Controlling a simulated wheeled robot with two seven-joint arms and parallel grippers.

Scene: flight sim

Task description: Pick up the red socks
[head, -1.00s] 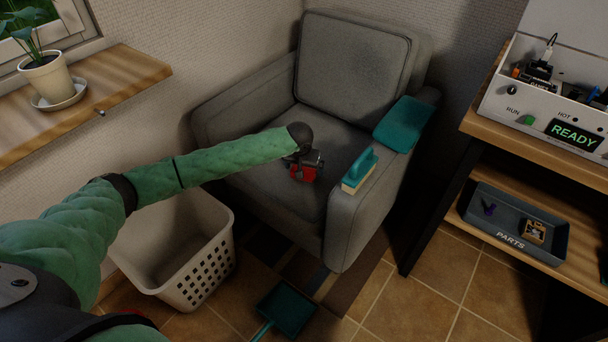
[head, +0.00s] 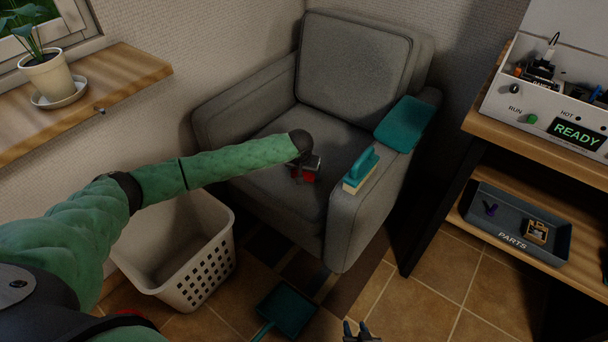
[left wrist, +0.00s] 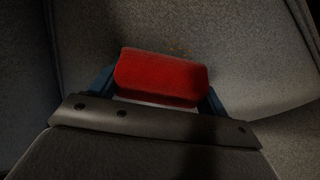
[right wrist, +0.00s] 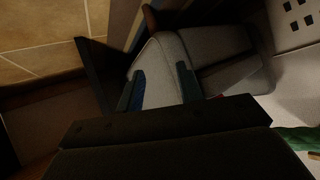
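The red socks (head: 308,174), a folded red bundle, lie on the seat of the grey armchair (head: 268,182). My left gripper (head: 304,164) is down at the seat over them, and my wrist hides part of them in the head view. In the left wrist view the socks (left wrist: 162,76) sit between the two widely spread fingers (left wrist: 158,95), one on each side. I cannot tell whether the fingers touch them. My right gripper (head: 362,332) is at the bottom edge of the head view, over the floor. Its fingers (right wrist: 160,85) stand apart and empty in the right wrist view.
A teal-handled brush (head: 360,171) and a teal cloth (head: 404,123) lie on the chair's right arm. A white laundry basket (head: 205,262) stands below my left arm. A teal dustpan (head: 287,309) is on the floor. A shelf with a parts tray (head: 512,240) stands right.

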